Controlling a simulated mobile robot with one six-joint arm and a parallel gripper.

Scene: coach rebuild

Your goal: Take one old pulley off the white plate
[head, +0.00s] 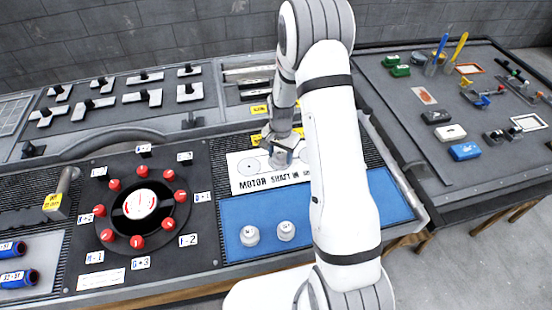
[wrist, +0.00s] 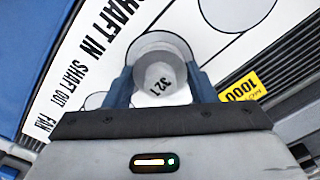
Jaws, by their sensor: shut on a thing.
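The white plate (head: 240,186) carries printed words such as MOTOR and SHAFT IN and round outlines. It also shows in the wrist view (wrist: 104,22). My gripper (head: 283,158) is over the plate. In the wrist view, my gripper (wrist: 160,88) is shut on a grey round pulley (wrist: 160,48), with a blue finger on each side of it. A printed number shows between the fingers. I cannot tell whether the pulley touches the plate or is lifted off it. My arm hides the plate's right part in the head view.
Two whitish round pieces (head: 250,236) (head: 286,231) stand on a blue mat (head: 235,210) in front of the plate. A dial with red knobs (head: 140,204) is to the left. A yellow tag (wrist: 246,88) lies beside the plate. A second table (head: 470,185) with small items is at right.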

